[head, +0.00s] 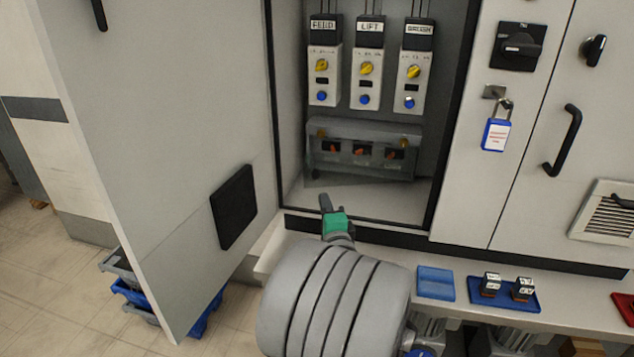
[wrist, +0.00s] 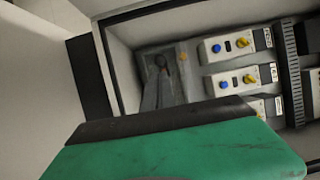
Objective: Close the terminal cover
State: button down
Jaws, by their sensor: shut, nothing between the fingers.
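The terminal cover (head: 395,130) is a smoky, see-through panel low on the back wall of the open cabinet. Terminals with red-orange parts (head: 360,152) show at and below it. I cannot tell its exact tilt. The grey terminal area (wrist: 183,75) also shows, turned sideways, in the wrist view. My gripper (head: 325,203) is shut and empty, just at the cabinet's lower front edge, below and in front of the cover's left part, apart from it. Its green body fills the bottom of the wrist view.
Three switch modules (head: 366,75) with yellow knobs hang above the cover. The cabinet door (head: 165,120) stands wide open at left. A blue padlock (head: 496,135) hangs at right. A blue tray (head: 505,294) with small blocks lies on the ledge below. The cabinet floor (head: 360,200) is clear.

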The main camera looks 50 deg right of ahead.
aim_at(317, 176)
jog(key=p+x, duration=0.1)
jog(key=x, duration=0.7)
jog(key=shift+w+d, duration=0.25)
